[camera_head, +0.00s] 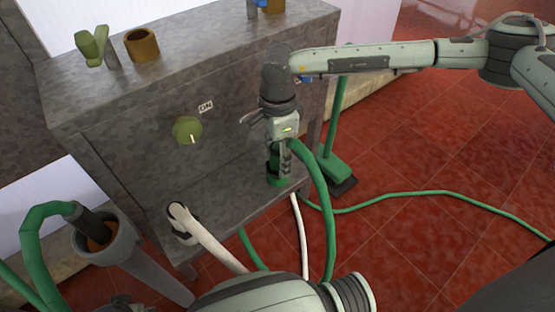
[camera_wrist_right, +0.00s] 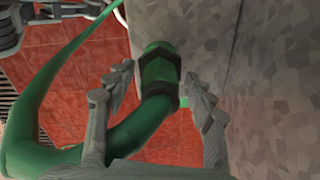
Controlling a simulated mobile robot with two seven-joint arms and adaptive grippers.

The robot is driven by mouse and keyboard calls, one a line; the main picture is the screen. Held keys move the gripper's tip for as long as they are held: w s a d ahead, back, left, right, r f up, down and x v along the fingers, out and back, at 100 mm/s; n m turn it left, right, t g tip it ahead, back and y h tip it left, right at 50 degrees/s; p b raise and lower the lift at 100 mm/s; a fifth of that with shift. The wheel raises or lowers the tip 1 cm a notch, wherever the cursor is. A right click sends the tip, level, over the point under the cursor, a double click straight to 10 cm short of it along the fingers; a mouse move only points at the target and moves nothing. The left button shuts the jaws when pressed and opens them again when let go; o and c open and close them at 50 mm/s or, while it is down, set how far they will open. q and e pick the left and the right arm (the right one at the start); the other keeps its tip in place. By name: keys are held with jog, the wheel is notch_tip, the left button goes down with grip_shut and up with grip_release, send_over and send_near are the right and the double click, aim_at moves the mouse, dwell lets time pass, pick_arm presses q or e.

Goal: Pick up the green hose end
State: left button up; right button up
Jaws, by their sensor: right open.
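The green hose (camera_head: 323,190) runs down beside the front of the grey metal cabinet (camera_head: 235,150). In the right wrist view the green hose end (camera_wrist_right: 159,72), with a dark collar, lies between the spread fingers. My right gripper (camera_head: 279,170) points down in front of the cabinet in the head view and hides part of the hose end. Its fingers (camera_wrist_right: 158,112) are open on either side of the hose in the right wrist view, with gaps showing on both sides.
A green broom (camera_head: 337,168) stands right of the cabinet. A green knob (camera_head: 187,130) is on the cabinet front, and a brown cup (camera_head: 142,45) stands on top. A pale hose (camera_head: 205,240) and a grey holder (camera_head: 118,250) are lower left. Red tiled floor (camera_head: 440,160) opens on the right.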

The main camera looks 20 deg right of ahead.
jog(key=shift+c, duration=0.5)
jog(key=c, duration=1.1)
jog(key=shift+r, duration=0.1)
grip_shut()
